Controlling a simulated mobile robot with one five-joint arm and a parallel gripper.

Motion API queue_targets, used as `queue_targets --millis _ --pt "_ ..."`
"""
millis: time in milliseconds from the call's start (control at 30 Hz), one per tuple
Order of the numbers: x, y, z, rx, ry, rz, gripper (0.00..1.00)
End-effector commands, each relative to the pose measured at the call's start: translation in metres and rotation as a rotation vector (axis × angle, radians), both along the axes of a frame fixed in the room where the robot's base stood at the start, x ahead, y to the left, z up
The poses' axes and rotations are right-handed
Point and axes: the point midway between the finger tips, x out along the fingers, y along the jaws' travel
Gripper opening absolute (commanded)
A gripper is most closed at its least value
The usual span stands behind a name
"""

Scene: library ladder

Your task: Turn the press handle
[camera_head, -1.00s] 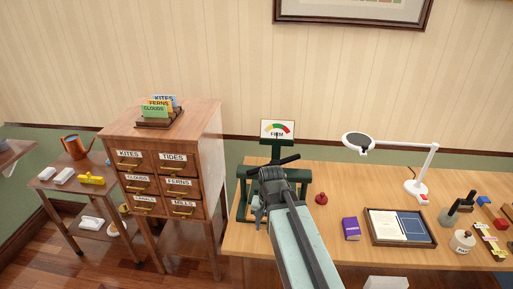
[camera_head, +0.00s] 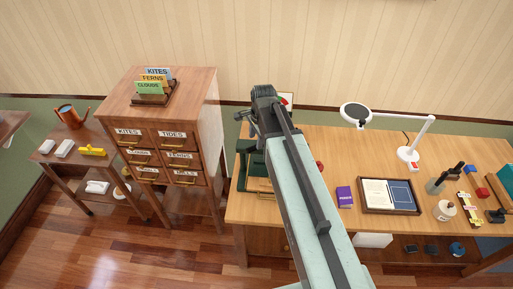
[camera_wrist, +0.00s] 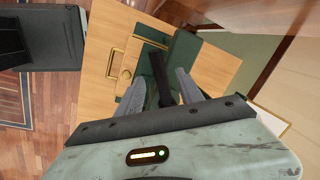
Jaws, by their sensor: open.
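The press (camera_head: 249,172) is a dark green frame on the left part of the wooden table in the head view, largely hidden behind my arm. A dark end of its handle (camera_head: 242,115) shows left of my wrist. In the wrist view the green press (camera_wrist: 183,52) lies beyond my fingers. My gripper (camera_wrist: 160,84) is open, with its two grey fingers apart. A black bar (camera_wrist: 160,80), seemingly the handle, shows between them; I cannot tell whether a finger touches it. The gauge card (camera_head: 286,101) is mostly hidden behind my wrist.
The table (camera_head: 325,218) holds a purple book (camera_head: 344,197), a tray (camera_head: 390,211) with papers and a white lamp (camera_head: 408,153) right of my arm. A wooden drawer cabinet (camera_head: 160,105) stands to the left. A brass loop (camera_wrist: 112,63) shows in the wrist view.

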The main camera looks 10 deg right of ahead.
Motion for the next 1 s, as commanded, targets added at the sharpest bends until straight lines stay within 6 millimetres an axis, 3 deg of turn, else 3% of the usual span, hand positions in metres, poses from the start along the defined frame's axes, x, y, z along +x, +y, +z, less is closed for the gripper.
queue_targets --millis 33,200,533,700,1000 --pt "0.002 0.000 -0.019 0.000 0.000 0.000 0.44" --pt "0.007 0.001 -0.044 0.000 0.000 -0.001 0.44" --pt "0.008 0.001 -0.045 0.000 0.000 -0.001 0.44" --pt "0.008 0.001 -0.044 -0.001 0.000 -0.001 0.00" --pt "0.008 0.000 -0.045 -0.001 0.000 -0.002 0.00"
